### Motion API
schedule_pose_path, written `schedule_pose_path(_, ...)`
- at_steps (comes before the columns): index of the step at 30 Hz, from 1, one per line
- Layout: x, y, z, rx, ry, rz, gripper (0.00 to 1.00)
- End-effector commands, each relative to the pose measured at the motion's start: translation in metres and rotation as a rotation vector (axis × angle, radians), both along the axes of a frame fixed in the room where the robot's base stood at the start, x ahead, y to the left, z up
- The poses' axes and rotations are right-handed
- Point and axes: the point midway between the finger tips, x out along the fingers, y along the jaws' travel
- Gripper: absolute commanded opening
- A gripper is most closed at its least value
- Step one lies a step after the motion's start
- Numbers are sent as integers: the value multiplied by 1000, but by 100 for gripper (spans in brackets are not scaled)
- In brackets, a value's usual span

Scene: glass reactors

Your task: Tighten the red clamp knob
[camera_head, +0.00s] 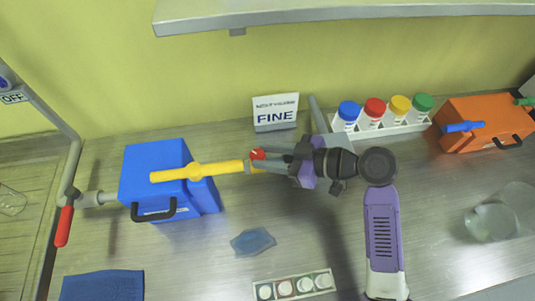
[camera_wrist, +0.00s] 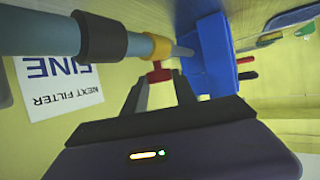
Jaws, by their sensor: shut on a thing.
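The red clamp knob (camera_head: 257,153) sits at the right end of a yellow bar (camera_head: 215,168) by the blue box. In the wrist view the red knob (camera_wrist: 158,73) hangs just below a yellow ring (camera_wrist: 158,47) around a grey pipe (camera_wrist: 40,30). My gripper (camera_head: 265,160) reaches in from the right, its fingers on either side of the knob. In the wrist view my gripper (camera_wrist: 160,82) is shut on the knob; the fingertips hide part of it.
The blue box (camera_head: 155,170) with a black handle stands left of my gripper. A "FINE" sign (camera_head: 275,112) stands behind, and a white rack (camera_head: 395,130) of colour-capped bottles is behind right. An orange box (camera_head: 480,120) is far right. A grey shelf (camera_head: 300,12) overhangs the back.

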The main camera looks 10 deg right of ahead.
Motion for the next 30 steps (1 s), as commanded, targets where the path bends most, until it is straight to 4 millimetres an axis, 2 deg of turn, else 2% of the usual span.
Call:
schedule_pose_path(11,-4,2,0,1,1,-88,0)
schedule_pose_path(30,-12,12,3,1,-1,-575,0)
